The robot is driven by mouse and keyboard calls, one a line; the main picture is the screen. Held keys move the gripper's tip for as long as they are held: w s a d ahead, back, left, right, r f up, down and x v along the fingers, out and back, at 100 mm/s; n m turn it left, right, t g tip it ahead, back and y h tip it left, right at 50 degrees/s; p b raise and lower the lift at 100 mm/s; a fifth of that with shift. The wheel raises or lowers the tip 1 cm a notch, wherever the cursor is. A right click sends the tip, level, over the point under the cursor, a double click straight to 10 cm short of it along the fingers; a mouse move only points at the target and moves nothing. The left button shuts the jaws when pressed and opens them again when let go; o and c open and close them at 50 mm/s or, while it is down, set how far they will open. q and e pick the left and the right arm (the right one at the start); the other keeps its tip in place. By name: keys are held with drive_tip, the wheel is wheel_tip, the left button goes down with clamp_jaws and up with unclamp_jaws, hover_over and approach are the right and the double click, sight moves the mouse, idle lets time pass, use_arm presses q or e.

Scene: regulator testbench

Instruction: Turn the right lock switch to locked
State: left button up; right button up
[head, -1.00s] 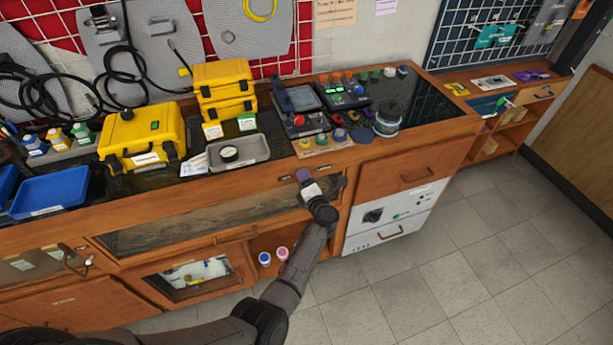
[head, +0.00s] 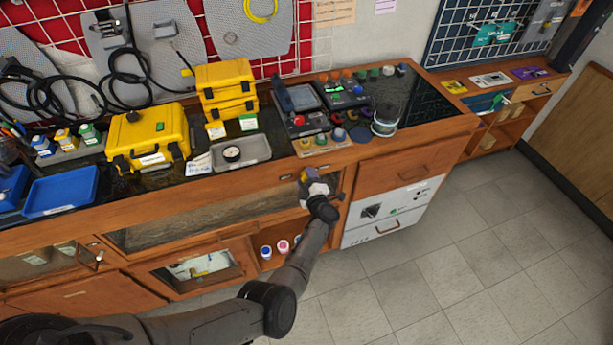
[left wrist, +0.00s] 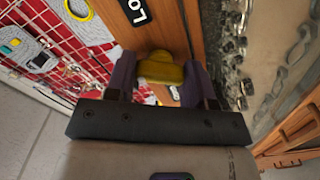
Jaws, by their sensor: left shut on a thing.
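The right lock switch is a yellow knob (left wrist: 161,70) on the wooden front rail of the bench, seen in the left wrist view. My left gripper (left wrist: 160,82) is shut on it, with one purple finger on each side. A dark label (left wrist: 136,10) with white letters "LO" sits beside the knob, and the rest of its text is cut off. In the head view my left gripper (head: 308,178) is at the rail above the glass-fronted compartment and mostly hides the switch. My right gripper is not in view.
A grey tray (head: 243,154) and a yellow case (head: 148,138) stand to the left. A wooden drawer (head: 400,165) is on the right. The floor in front is clear.

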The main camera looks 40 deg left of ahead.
use_arm(q)
drive_tip(key=shift+m+p, duration=0.35)
drive_tip(key=shift+m, duration=1.15)
drive_tip(key=o, duration=0.9)
drive_tip(key=shift+d, duration=0.1)
